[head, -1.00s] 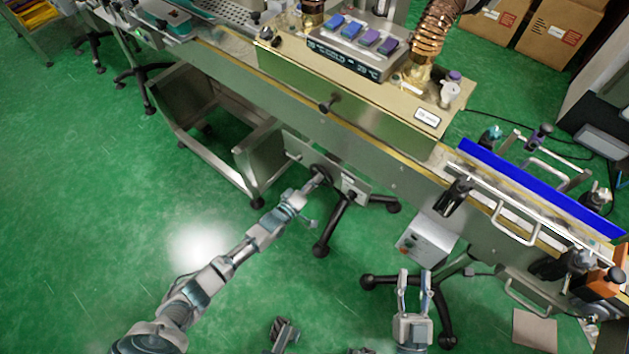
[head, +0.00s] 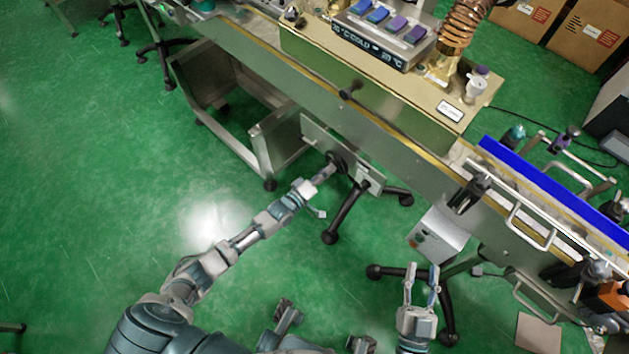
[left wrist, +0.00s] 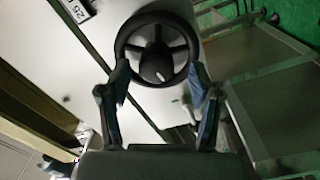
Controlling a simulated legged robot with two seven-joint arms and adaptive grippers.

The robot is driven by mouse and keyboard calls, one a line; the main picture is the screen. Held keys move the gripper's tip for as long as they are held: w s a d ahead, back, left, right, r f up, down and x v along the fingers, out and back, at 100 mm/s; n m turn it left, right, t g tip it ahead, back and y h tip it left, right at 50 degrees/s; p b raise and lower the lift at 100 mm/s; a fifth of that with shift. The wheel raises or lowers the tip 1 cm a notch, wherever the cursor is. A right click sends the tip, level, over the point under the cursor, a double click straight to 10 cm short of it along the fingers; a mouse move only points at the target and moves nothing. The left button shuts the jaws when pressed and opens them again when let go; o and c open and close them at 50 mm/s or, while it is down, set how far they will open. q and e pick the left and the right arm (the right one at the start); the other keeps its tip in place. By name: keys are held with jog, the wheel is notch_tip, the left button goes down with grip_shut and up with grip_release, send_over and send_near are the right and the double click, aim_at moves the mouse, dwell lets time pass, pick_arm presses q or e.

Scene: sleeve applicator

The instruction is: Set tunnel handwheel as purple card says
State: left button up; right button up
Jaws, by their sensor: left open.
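The black handwheel (head: 337,161) sits on a pale plate low on the front of the machine. In the left wrist view the handwheel (left wrist: 157,66) has a round rim, spokes and a dark hub with a light pointer mark. My left gripper (head: 328,171) is at the wheel. In the left wrist view its open fingers (left wrist: 158,78) lie on either side of the rim's lower half; I cannot tell whether they touch it. My right gripper (head: 421,272) is open and empty, low in front of the machine. I cannot make out a purple card.
A plate marked 25 (left wrist: 83,9) is beside the wheel. A display panel with blue and purple buttons (head: 397,25) stands on the tunnel top (head: 375,85). Black stand legs (head: 345,215) and a grey control box (head: 437,235) are below the conveyor.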

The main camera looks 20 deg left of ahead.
pick_arm(q)
jog(key=v, duration=1)
jog(key=shift+a, duration=0.1)
